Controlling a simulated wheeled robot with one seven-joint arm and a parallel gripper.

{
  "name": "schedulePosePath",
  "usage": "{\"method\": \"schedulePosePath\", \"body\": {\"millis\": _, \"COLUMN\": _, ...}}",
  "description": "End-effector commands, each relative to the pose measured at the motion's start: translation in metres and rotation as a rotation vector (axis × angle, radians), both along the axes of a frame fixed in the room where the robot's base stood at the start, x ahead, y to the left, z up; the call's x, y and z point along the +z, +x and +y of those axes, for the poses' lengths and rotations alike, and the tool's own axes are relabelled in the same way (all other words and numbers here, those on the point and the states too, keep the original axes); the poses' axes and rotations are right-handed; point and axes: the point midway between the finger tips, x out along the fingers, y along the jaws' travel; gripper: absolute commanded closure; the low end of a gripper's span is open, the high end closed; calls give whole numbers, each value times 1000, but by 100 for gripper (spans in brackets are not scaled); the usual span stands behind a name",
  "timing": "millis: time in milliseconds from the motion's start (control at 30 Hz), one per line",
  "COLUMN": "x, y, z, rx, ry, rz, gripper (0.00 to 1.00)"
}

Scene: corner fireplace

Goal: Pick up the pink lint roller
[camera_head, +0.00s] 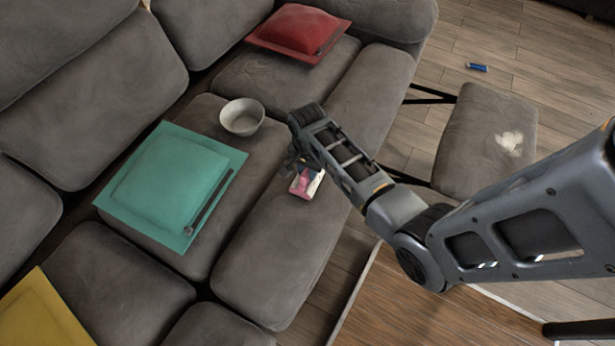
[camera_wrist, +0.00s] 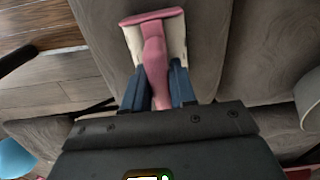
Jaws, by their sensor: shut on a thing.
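The pink lint roller (camera_wrist: 153,55) has a pink handle and a white and pink head. In the wrist view its handle lies between the two fingers of my gripper (camera_wrist: 158,90), which is shut on it. In the head view the lint roller (camera_head: 306,182) shows at the front part of the grey sofa seat, below my gripper (camera_head: 298,165). Part of the handle is hidden by my gripper. I cannot tell whether the roller still touches the cushion.
A grey bowl (camera_head: 242,117) stands on the sofa left of my gripper. A teal cushion (camera_head: 170,180) with a dark stick-like thing (camera_head: 208,203) on it lies farther left. A red cushion (camera_head: 298,29) lies at the back. A grey ottoman (camera_head: 470,140) stands right.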

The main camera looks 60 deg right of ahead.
Motion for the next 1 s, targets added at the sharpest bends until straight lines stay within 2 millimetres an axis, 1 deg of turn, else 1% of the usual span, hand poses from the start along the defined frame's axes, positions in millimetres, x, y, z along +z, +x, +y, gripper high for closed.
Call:
{"method": "schedulePosePath", "body": {"millis": 33, "x": 0, "y": 0, "z": 0, "rx": 0, "ry": 0, "rz": 0, "gripper": 90}}
{"method": "schedulePosePath", "body": {"millis": 133, "x": 0, "y": 0, "z": 0, "rx": 0, "ry": 0, "rz": 0, "gripper": 100}}
{"method": "schedulePosePath", "body": {"millis": 433, "x": 0, "y": 0, "z": 0, "rx": 0, "ry": 0, "rz": 0, "gripper": 100}}
{"method": "schedulePosePath", "body": {"millis": 567, "x": 4, "y": 0, "z": 0, "rx": 0, "ry": 0, "rz": 0, "gripper": 100}}
{"method": "schedulePosePath", "body": {"millis": 667, "x": 12, "y": 0, "z": 0, "rx": 0, "ry": -1, "rz": -1, "gripper": 100}}
{"method": "schedulePosePath", "body": {"millis": 733, "x": 22, "y": 0, "z": 0, "rx": 0, "ry": -1, "rz": -1, "gripper": 100}}
{"method": "schedulePosePath", "body": {"millis": 867, "x": 46, "y": 2, "z": -2, "rx": -1, "ry": -2, "rz": -3, "gripper": 100}}
{"method": "schedulePosePath", "body": {"millis": 900, "x": 49, "y": 9, "z": -12, "rx": -3, "ry": -3, "rz": -4, "gripper": 100}}
{"method": "schedulePosePath", "body": {"millis": 1000, "x": 62, "y": 20, "z": -32, "rx": -4, "ry": -2, "rz": -4, "gripper": 100}}
